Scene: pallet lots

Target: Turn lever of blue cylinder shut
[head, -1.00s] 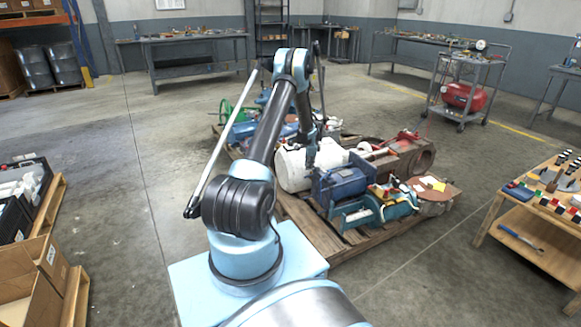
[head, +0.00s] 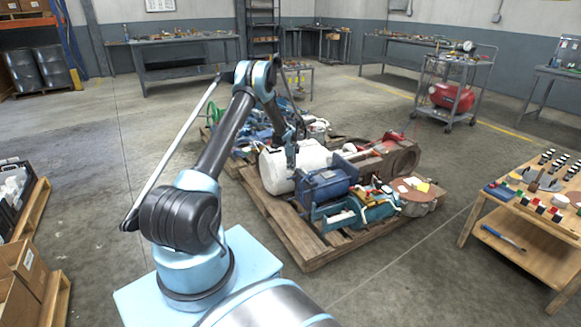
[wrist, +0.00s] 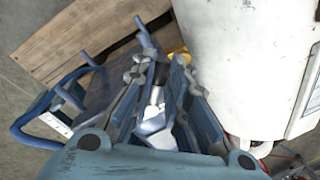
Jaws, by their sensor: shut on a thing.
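My gripper (head: 291,158) reaches down at the pallet, between a white tank (head: 278,172) and a blue cylinder (head: 328,184) lying on its side. In the wrist view my gripper (wrist: 160,72) has its two fingers close together over blue parts, with the white tank (wrist: 235,60) close on the right. A small silver-white piece (wrist: 152,115) shows between the fingers. A slim blue bar (wrist: 145,35) sticks out beyond the fingertips; I cannot tell for sure that it is the lever. The fingers hide most of what they grip.
The wooden pallet (head: 283,228) is crowded with a teal pump (head: 375,208), a rust-red casting (head: 398,158) and other parts. A wooden table (head: 500,212) with small items stands at right. The concrete floor in front of the pallet is open.

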